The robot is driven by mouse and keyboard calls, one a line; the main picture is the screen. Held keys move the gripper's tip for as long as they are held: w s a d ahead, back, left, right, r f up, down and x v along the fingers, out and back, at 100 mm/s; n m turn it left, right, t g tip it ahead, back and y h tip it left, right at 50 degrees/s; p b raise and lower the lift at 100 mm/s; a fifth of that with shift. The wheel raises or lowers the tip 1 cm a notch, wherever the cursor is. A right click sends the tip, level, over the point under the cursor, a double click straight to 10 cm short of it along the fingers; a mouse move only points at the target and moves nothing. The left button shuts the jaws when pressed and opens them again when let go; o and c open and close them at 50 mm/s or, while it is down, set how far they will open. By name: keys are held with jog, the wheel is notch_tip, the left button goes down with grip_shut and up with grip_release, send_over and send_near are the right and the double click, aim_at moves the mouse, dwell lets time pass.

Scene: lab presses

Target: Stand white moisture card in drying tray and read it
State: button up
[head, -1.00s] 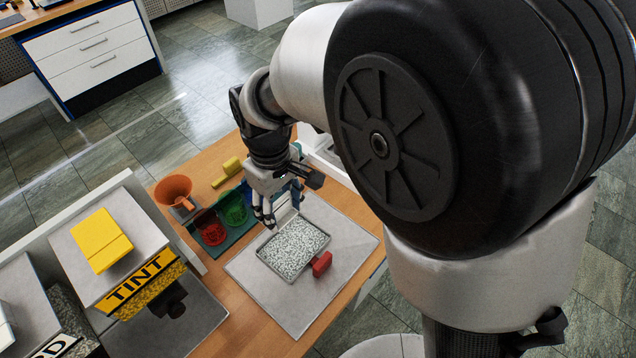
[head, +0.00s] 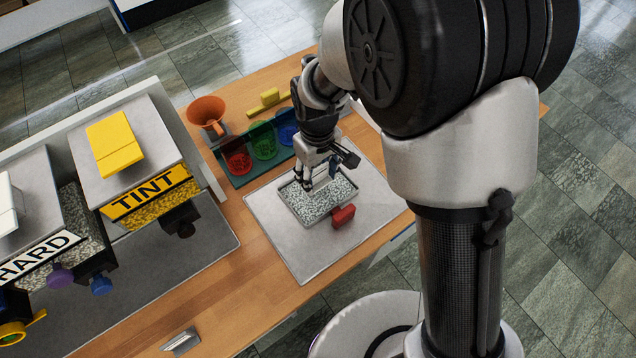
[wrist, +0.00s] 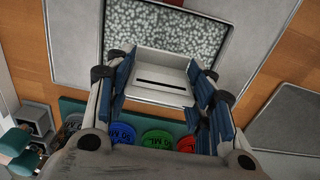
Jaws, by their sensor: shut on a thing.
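The white moisture card (wrist: 160,66), with a dark line across its face, is between my blue-padded fingers. It also shows as a small pale shape in the head view (head: 321,183). My gripper (wrist: 160,88) is shut on it, over the back part of the drying tray (head: 311,224). It points down in the head view (head: 318,186). The tray is a grey-rimmed rectangle filled with speckled grey-white granules (wrist: 165,28). The fingers hide the card's sides, and I cannot tell whether its lower edge touches the granules.
The tray lies on a grey mat (head: 283,240) with a red block (head: 343,216) at its front right. Behind stand red (head: 238,161), green (head: 264,147) and blue (head: 288,134) cups and an orange funnel (head: 207,113). The TINT press (head: 150,195) stands left.

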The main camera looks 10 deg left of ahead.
aim_at(318, 181)
jog(key=shift+f+b, duration=0.6)
jog(key=shift+f, duration=1.75)
jog(key=shift+f, duration=0.15)
jog(key=o, duration=0.9)
jog(key=shift+c, duration=0.2)
notch_tip(318, 181, up, 12)
jog(key=p, duration=0.3)
jog(key=shift+r, duration=0.25)
